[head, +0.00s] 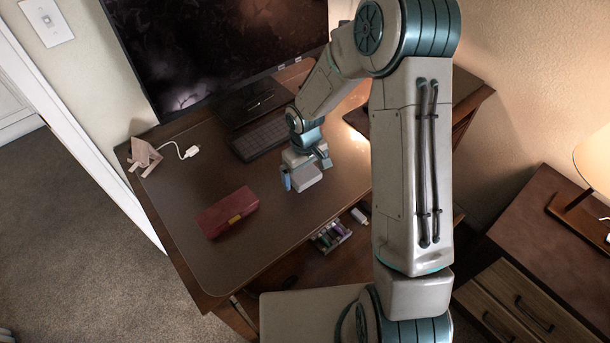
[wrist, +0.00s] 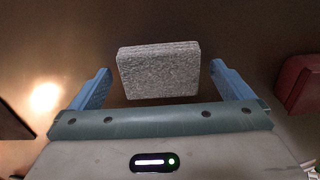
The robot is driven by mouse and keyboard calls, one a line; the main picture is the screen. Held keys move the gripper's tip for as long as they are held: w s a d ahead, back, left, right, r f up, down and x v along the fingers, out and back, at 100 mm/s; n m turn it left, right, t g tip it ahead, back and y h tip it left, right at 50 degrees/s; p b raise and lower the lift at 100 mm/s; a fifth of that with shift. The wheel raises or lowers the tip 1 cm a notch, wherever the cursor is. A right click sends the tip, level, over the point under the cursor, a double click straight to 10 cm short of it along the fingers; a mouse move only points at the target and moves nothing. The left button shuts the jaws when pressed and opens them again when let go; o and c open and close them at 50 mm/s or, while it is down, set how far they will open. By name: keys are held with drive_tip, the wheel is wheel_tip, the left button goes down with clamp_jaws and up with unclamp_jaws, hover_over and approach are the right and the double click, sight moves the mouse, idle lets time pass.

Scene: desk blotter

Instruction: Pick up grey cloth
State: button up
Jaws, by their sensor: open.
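The grey cloth (wrist: 158,70) looks like a thick, speckled, folded block in the wrist view. It lies on the brown desk surface, between and slightly beyond my two blue fingers. A gap shows on each side of it, so neither finger appears to touch it. In the head view the cloth (head: 308,179) shows as a pale block at my gripper (head: 305,174). My gripper is open and points down over the desk.
A dark red case (head: 227,212) lies left of my gripper. A keyboard (head: 262,137) and monitor (head: 215,50) stand behind. A pinkish folded figure (head: 144,156) and a white plug with cable (head: 191,152) are at the far left. An organizer (head: 331,235) sits below the front edge.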

sight(305, 174)
drive_tip(key=c, duration=1)
drive_tip(key=shift+r, duration=0.15)
drive_tip(key=shift+r, duration=0.6)
wheel_tip(305, 174, up, 3)
drive_tip(key=s+d+r, duration=0.3)
drive_tip(key=s+r, duration=0.3)
drive_tip(key=s, duration=0.5)
drive_tip(key=shift+s+r, duration=0.15)
drive_tip(key=shift+r, duration=0.1)
drive_tip(key=shift+o, duration=0.4)
drive_tip(key=shift+d, duration=0.1)
